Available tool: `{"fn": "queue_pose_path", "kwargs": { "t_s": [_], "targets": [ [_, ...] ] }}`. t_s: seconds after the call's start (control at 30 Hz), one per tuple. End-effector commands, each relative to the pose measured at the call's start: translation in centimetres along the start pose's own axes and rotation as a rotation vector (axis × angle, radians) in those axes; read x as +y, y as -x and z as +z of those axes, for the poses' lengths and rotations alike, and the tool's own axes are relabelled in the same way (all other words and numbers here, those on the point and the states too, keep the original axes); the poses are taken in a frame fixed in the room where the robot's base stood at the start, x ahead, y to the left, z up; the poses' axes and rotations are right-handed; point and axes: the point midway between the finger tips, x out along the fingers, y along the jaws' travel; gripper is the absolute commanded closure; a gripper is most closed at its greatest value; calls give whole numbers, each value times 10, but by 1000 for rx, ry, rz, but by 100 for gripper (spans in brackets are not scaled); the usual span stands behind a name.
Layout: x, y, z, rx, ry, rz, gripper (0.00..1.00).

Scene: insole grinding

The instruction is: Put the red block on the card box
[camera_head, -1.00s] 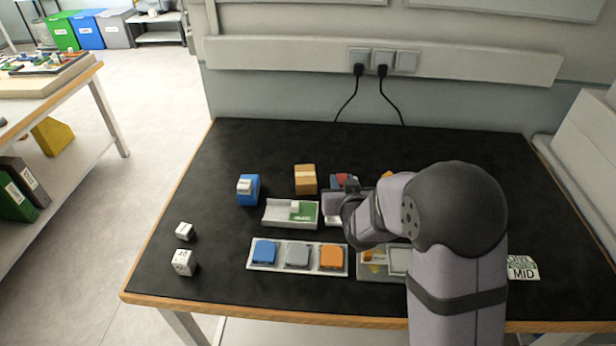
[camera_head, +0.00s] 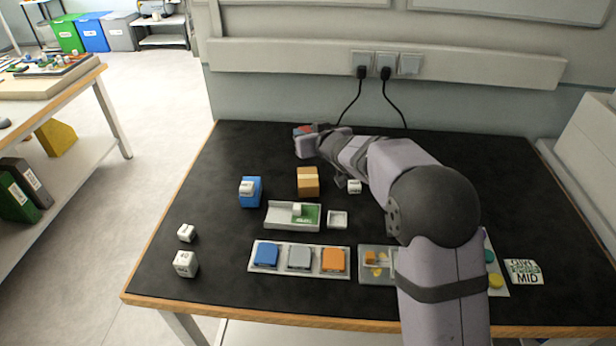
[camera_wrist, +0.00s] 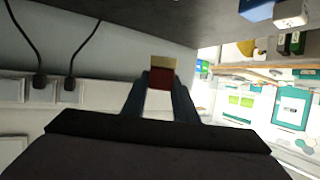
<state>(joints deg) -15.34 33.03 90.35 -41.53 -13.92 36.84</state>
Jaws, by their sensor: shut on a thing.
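My gripper (camera_head: 303,133) is shut on the red block (camera_wrist: 161,78), which shows between the two fingertips in the wrist view. A tan patch adjoins the red face there; I cannot tell if it belongs to the block. In the head view only a little red shows at the fingertips, beyond the wrist. The card box (camera_head: 308,183), a small brown box with a paler tape band, stands on the black table. My gripper is above and behind it in the picture, apart from it. The box's top looks bare.
A blue block (camera_head: 253,192) with a white cube stands left of the card box. A white-and-green tray (camera_head: 281,224) and a small white tray (camera_head: 338,227) are in front. A holder with blue, grey and orange pieces (camera_head: 299,276) lies nearer. White cubes (camera_head: 185,264) are at left.

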Motion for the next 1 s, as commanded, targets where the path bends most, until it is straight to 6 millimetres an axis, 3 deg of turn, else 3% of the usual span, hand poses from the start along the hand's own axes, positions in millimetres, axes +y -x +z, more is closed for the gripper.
{"fn": "queue_pose_path", "kwargs": {
  "t_s": [0.7, 1.0],
  "targets": [
    [3, -1, 17, 1, -19, 45, 96],
    [3, -16, 54, -3, -20, 44, 96]
  ]
}}
